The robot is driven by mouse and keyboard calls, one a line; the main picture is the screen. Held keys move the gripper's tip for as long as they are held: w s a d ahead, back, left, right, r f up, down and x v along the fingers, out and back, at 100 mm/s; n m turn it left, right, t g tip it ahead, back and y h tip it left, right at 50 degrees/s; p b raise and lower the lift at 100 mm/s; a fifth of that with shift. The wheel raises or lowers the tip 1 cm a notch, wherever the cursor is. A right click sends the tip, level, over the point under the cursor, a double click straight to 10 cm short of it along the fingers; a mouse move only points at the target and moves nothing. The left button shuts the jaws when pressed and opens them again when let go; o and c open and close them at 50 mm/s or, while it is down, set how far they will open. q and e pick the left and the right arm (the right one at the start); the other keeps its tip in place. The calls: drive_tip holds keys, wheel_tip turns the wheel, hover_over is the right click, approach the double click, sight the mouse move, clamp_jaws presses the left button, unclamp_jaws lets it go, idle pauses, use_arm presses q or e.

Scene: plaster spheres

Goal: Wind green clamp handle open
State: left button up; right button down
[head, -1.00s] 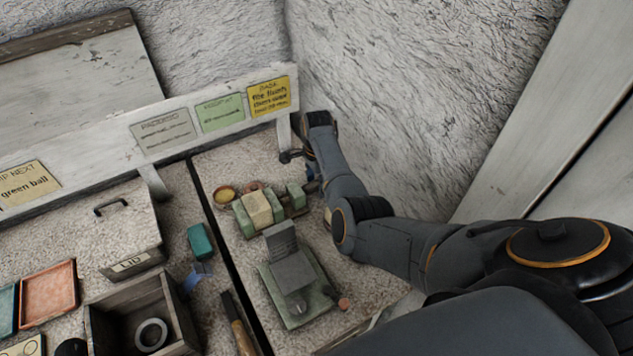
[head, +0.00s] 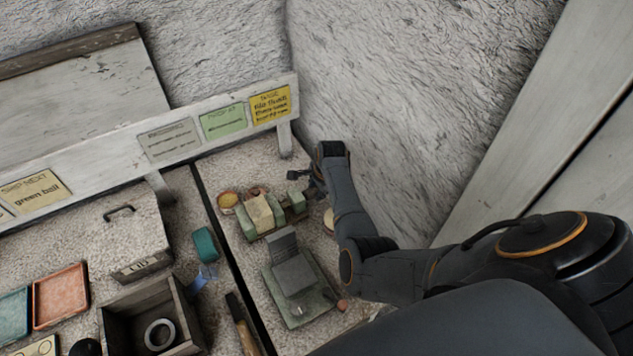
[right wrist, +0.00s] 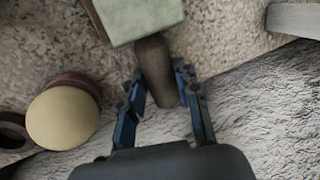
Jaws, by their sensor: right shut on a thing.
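The green clamp (head: 297,203) stands on the right-hand worktop, with a pale block (head: 261,212) between its jaws. In the right wrist view its green end (right wrist: 140,15) is at the top, and a brown, rounded handle (right wrist: 155,65) sticks out of it. My right gripper (head: 312,188) is at the clamp's right end. In the right wrist view my right gripper (right wrist: 163,88) has its blue fingers on both sides of the handle and is shut on it. My left gripper is out of view.
A green-based tool with a grey slanted plate (head: 298,280) stands in front of the clamp. Small round pots (head: 228,199) stand behind it. A wooden box (head: 135,308) with a ring and a lidded box (head: 125,235) are left. A signboard and wall close off the back.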

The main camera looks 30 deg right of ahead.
drive_tip(key=shift+s+f+t, duration=0.1)
drive_tip(key=shift+s+t, duration=0.15)
drive_tip(key=shift+t, duration=0.75)
drive_tip(key=c, duration=2.1)
unclamp_jaws()
drive_tip(key=shift+t, duration=0.8)
drive_tip(key=o, duration=1.2)
drive_tip(key=shift+c, duration=0.2)
drive_tip(key=shift+v, duration=5.95)
drive_tip(key=shift+s+a, duration=0.1)
drive_tip(key=shift+a, duration=0.05)
